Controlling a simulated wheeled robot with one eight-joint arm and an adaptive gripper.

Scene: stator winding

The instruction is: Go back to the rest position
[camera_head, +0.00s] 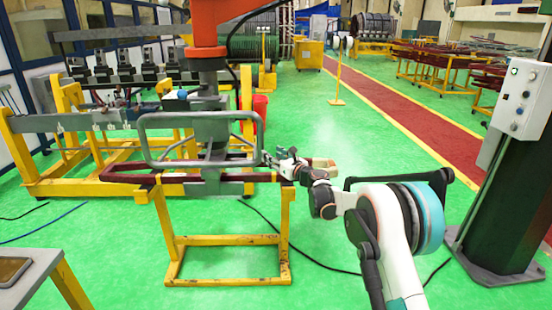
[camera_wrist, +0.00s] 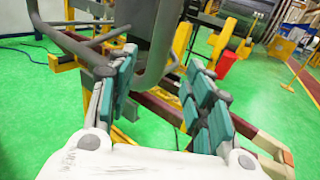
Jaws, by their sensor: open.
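My gripper (camera_head: 284,161) is at the right end of the maroon coil bar (camera_head: 125,175), beside the grey tubular handle frame (camera_head: 160,160). In the wrist view my gripper (camera_wrist: 162,88) has its two teal-padded fingers spread apart. The maroon bar (camera_wrist: 158,107) passes behind the fingers from upper left to lower right. A thick grey post of the handle frame (camera_wrist: 152,40) shows beyond the gap between the fingertips. Nothing is seen held. Whether the fingers touch the bar or the frame I cannot tell.
A yellow stand (camera_head: 228,240) sits under the bar. An orange machine head (camera_head: 210,18) hangs above. A dark pillar with a control box (camera_head: 523,100) stands at the right, and a grey table (camera_head: 30,265) at lower left. Black cables lie on the green floor.

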